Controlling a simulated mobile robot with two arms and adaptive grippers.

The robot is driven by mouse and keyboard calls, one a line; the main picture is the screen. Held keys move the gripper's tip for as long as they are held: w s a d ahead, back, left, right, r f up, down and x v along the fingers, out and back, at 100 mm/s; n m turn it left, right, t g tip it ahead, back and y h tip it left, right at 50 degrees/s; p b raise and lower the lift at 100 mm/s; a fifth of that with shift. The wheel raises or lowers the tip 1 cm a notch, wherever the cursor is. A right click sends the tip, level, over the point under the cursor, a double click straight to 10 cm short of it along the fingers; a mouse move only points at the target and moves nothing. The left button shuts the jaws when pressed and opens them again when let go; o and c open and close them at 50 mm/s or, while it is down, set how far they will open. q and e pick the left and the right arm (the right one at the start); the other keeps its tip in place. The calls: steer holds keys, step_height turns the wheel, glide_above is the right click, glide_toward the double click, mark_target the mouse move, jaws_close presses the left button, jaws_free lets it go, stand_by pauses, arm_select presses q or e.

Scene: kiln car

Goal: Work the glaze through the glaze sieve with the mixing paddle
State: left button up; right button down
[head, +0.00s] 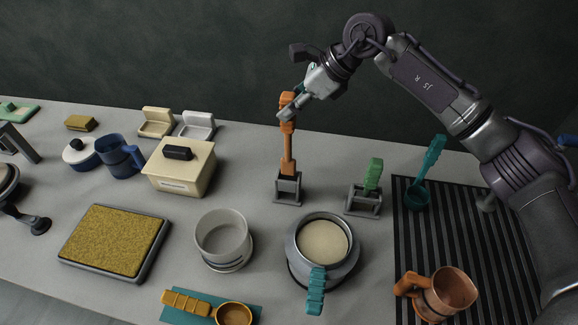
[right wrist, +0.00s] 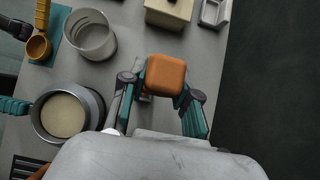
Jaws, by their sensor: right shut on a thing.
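The mixing paddle, as I take it, is the orange upright tool (head: 287,150); its lower end sits in a small grey holder (head: 288,188). My right gripper (head: 286,105) is shut on its top. In the right wrist view the orange block-like end (right wrist: 165,75) lies between the fingers (right wrist: 160,95). The glaze sieve seems to be the grey round vessel with a teal handle (head: 316,290), in front of the holder; cream glaze (head: 323,242) shows inside it. It also shows in the right wrist view (right wrist: 95,105).
A green-handled tool (head: 373,175) stands in another holder close right. A pale empty pot (head: 222,240) stands left of the sieve. A ribbed black mat (head: 470,230) carries a copper jug (head: 440,292) and a teal ladle (head: 418,192). A cream box (head: 182,170) stands back left.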

mark_target(287, 95)
steer(key=shift+r, duration=0.15)
steer(key=shift+r+p, duration=0.6)
steer(key=shift+r, duration=1)
